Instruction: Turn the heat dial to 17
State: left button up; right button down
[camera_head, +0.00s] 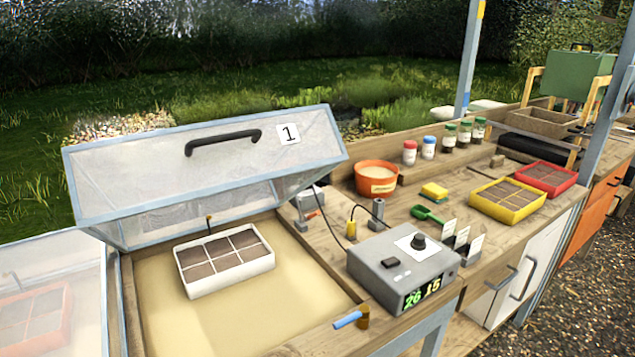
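The heat dial (419,241) is a small dark knob on a white plate on top of a grey control box (385,258). The box stands on the wooden bench, right of the propagator. Its front display (422,293) shows a green 26 and a yellow 15. A dark switch (390,262) sits on the box top, left of the dial. Neither of my grippers shows in the head view.
A propagator with its clear lid (210,180) marked 1 raised holds a white seed tray (224,262). A blue-handled tool (350,320) lies near the box. Behind are a green scoop (427,214), an orange pot (377,180), bottles, and yellow (507,203) and red trays (546,178).

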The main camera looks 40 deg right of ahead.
aim_at(418, 243)
jog(key=z, duration=1.8)
